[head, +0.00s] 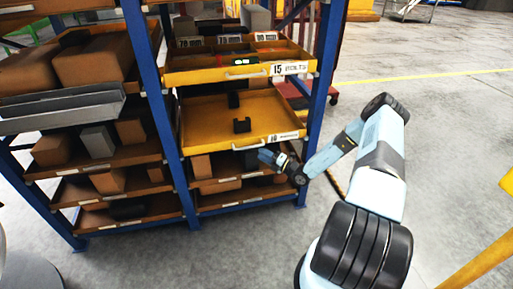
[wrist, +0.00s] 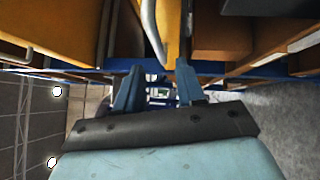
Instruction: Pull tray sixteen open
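Tray sixteen (head: 215,121) is the yellow tray below the tray labelled 15. Its label (head: 284,138) is at the right of its front edge, and it stands out from the rack with its inside showing.
The tray labelled 15 (head: 278,73) is directly above, with small parts in it. A blue rack post (head: 319,75) stands at the right. Lower shelves (head: 225,186) hold brown and grey blocks. A grey trough (head: 62,108) juts out at the left. Floor (head: 440,125) to the right is clear.

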